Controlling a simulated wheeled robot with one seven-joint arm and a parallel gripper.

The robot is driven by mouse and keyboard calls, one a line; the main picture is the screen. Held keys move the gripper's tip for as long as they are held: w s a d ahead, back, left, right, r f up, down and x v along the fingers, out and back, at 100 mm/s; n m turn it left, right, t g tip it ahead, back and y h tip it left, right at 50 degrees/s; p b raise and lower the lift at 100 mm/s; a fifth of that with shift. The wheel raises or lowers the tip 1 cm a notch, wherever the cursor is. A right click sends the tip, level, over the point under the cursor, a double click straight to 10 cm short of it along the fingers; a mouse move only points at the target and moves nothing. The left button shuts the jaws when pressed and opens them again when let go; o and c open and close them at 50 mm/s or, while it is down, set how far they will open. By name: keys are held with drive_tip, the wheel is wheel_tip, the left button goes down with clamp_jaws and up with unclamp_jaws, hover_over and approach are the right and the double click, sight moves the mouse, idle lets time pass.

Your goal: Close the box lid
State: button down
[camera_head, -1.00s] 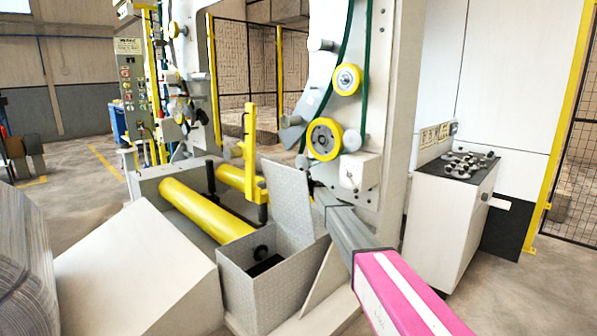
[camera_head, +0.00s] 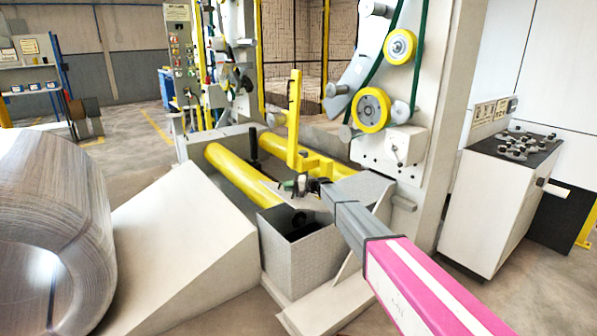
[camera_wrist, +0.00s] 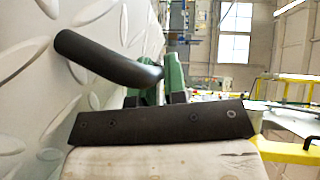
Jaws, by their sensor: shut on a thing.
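The metal box (camera_head: 300,268) stands in front of the yellow rollers, with its top open and its inside dark. A grey panel (camera_head: 372,186), seemingly its lid, leans back low behind the opening, partly hidden by my arm. In the wrist view the patterned metal lid (camera_wrist: 30,85) fills the left side, with a curved black handle (camera_wrist: 100,57) on it.
Yellow rollers (camera_head: 240,176) and a yellow post (camera_head: 294,120) stand close behind the box. A sloped white block (camera_head: 180,240) and a large metal coil (camera_head: 60,200) are at the left. A white control cabinet (camera_head: 495,200) stands at the right.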

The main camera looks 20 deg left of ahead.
drive_tip(key=s+a+f+n+h, duration=0.1)
drive_tip(key=s+f, duration=0.1)
drive_tip(key=f, duration=0.5)
drive_tip(key=s+a+f+n+t+h, duration=0.1)
drive_tip(key=s+a+f+n+h, duration=0.1)
drive_tip(key=f, duration=0.6)
drive_tip(key=shift+t, duration=0.3)
drive_tip(key=shift+f, duration=0.2)
drive_tip(key=c, duration=1.4)
unclamp_jaws()
drive_tip(key=shift+c, duration=0.2)
drive_tip(key=v, duration=1.1)
drive_tip(key=shift+r, duration=0.15)
